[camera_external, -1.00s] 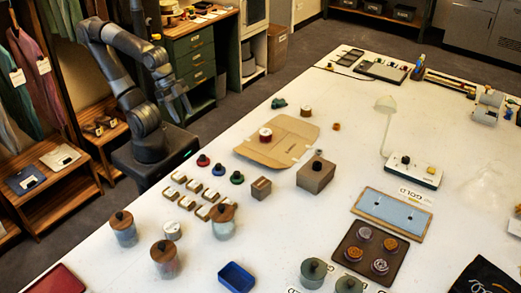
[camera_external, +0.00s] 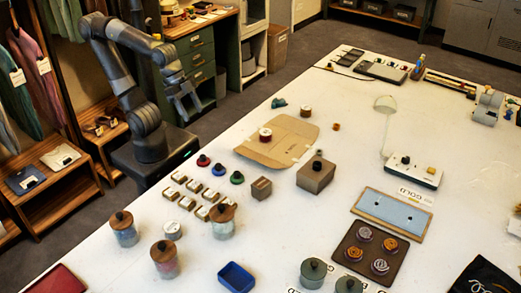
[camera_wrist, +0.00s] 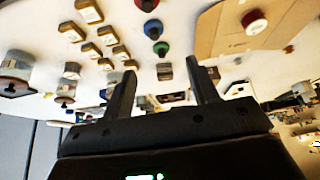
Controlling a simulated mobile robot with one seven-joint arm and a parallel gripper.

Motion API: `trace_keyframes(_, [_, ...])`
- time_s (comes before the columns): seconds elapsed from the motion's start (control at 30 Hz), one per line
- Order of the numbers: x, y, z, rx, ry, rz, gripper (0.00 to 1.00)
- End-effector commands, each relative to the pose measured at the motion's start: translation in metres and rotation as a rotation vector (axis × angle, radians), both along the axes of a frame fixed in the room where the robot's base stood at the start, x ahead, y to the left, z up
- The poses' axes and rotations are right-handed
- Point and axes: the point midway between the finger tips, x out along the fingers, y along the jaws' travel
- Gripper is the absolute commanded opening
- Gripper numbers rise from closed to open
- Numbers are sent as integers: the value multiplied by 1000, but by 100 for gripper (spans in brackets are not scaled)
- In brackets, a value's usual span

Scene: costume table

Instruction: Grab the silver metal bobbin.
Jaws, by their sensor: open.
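I cannot pick out the silver metal bobbin with certainty. In the external view a dark brown tray (camera_external: 375,250) holds several small round coiled pieces; a greyish one (camera_external: 380,267) lies at its front, and others look copper or purple-grey. They are too small to tell whether one is the bobbin. My gripper (camera_external: 185,108) is open and empty, raised beyond the table's far left edge and well away from the tray. In the wrist view my gripper (camera_wrist: 161,70) shows two separated black fingers with nothing held; a small brown box shows beyond, between them.
Small white-topped boxes (camera_external: 187,203), dark knobbed pieces (camera_external: 220,169) and wooden-lidded jars (camera_external: 164,262) stand on the near left table. A cardboard sheet (camera_external: 275,150) with a red-topped spool (camera_external: 265,135) and a brown box (camera_external: 316,177) lie mid-table. A lamp (camera_external: 410,170) stands right.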

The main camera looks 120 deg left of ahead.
Motion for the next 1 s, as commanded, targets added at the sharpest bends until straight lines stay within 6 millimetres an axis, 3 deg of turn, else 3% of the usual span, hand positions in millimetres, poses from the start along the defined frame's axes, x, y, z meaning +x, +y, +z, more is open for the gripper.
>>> trace_keyframes(0.2, [71, 31, 15, -13, 22, 76, 54])
trace_keyframes(0.47, [153, 79, 14, -21, 42, 164, 54])
trace_keyframes(0.67, [214, 127, -3, -24, 57, 232, 54])
trace_keyframes(1.0, [297, 217, -57, -17, 82, 337, 54])
